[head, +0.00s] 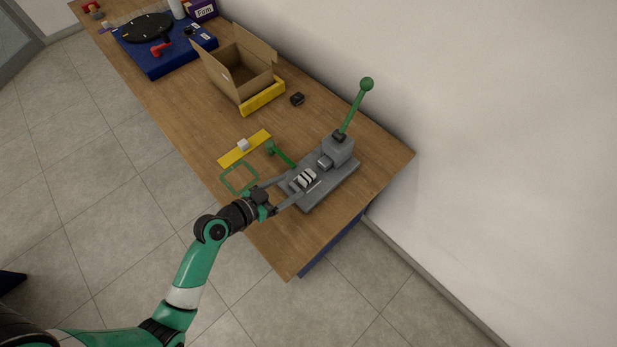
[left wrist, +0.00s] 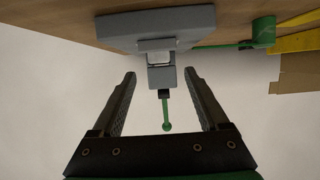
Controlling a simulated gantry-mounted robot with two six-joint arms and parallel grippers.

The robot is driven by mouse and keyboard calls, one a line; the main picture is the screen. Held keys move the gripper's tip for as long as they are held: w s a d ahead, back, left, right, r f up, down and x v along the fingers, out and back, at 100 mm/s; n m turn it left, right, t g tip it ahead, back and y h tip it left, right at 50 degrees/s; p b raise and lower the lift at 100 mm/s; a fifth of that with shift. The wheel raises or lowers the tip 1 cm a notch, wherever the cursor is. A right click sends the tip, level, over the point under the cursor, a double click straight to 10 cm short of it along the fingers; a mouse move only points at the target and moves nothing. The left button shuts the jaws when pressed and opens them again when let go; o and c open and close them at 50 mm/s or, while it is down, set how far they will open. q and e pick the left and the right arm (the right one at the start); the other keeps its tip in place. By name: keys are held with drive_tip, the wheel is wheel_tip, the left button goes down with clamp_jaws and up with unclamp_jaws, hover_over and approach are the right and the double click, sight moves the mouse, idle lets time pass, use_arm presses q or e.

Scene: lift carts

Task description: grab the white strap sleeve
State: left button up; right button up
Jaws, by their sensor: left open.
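A small white piece with dark bands (head: 304,180), which looks like the white strap sleeve, sits on the near end of the grey base (head: 322,188) of a lever press. In the left wrist view a pale piece (left wrist: 159,59) shows at the base, partly covered by grey parts; I cannot tell if it is the same piece. My left gripper (head: 297,186) is open, its two fingers reaching to either side of the banded piece. In the left wrist view the left gripper (left wrist: 159,74) has nothing clamped between its fingers. My right gripper is not in view.
The press has a raised green lever (head: 358,104). An open cardboard box (head: 237,72) and blue board (head: 160,62) stand farther back. The table's near right corner is clear.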

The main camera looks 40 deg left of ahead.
sight(304, 178)
use_arm(q)
drive_tip(key=x, duration=0.3)
drive_tip(key=shift+w+f, duration=0.1)
drive_tip(key=shift+w, duration=0.25)
drive_tip(key=b+x, duration=0.1)
drive_tip(key=x, duration=0.4)
drive_tip(key=shift+w+d, duration=0.1)
drive_tip(key=shift+w, duration=0.05)
clamp_jaws()
